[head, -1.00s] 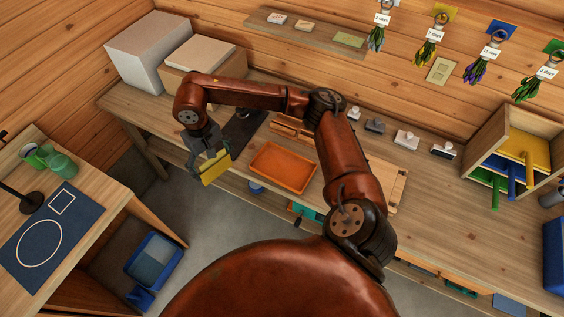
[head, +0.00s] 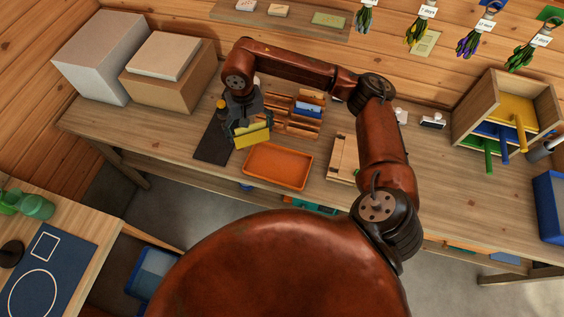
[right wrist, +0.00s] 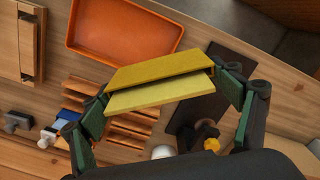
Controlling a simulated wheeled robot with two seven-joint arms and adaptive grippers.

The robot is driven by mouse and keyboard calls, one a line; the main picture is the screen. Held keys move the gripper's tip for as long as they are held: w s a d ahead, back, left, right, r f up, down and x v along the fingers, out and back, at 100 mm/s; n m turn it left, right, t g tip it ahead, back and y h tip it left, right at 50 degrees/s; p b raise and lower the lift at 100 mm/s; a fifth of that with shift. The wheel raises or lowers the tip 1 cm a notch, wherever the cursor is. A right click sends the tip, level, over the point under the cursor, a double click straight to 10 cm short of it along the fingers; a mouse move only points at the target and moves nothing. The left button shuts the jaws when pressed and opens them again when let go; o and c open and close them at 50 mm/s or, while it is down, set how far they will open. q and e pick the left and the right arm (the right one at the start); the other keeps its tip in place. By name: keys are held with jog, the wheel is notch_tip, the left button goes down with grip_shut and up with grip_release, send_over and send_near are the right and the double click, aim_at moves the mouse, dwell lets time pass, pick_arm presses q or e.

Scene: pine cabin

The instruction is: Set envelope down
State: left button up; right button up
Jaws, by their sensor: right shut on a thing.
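A yellow envelope (head: 252,136) is held in my right gripper (head: 246,126), above the long workbench between the dark mat and the orange tray. In the right wrist view the envelope (right wrist: 160,82) spans between the two green-padded fingers of my right gripper (right wrist: 167,88), which are shut on its ends. Its flat faces look tilted to the camera. Whether its lower edge touches anything cannot be told. My left gripper is not in view.
The orange tray (head: 279,166) lies at the bench's front edge, also in the right wrist view (right wrist: 122,27). A wooden slotted rack (head: 290,127) with a blue item stands behind it. A dark mat (head: 213,143) lies left. Boxes (head: 170,70) stand at the back left.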

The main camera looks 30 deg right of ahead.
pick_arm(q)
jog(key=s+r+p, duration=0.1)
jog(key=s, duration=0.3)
pick_arm(e)
jog(key=s+d+f+m+p, duration=0.1)
jog(key=s+m+p, duration=0.2)
jog(key=s+m, duration=0.85)
jog(key=s+f+m+p, duration=0.2)
jog(key=s+m, duration=0.1)
jog(key=m, duration=1.7)
jog(key=m+p, duration=0.5)
jog(key=m, duration=0.7)
send_near(278, 167)
jog(key=shift+s+a+f, duration=0.15)
jog(key=shift+s+a, duration=0.05)
jog(key=shift+s, duration=0.05)
jog(key=f+p, duration=0.1)
jog(key=f, duration=0.1)
jog(key=shift+w+f+p, duration=0.2)
jog(key=shift+f+p, duration=0.15)
jog(key=shift+f, duration=0.05)
jog(key=shift+d+f, duration=0.1)
jog(key=shift+f, duration=0.2)
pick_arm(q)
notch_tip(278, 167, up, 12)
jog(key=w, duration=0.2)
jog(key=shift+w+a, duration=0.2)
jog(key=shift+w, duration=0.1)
pick_arm(e)
jog(key=shift+f, duration=0.1)
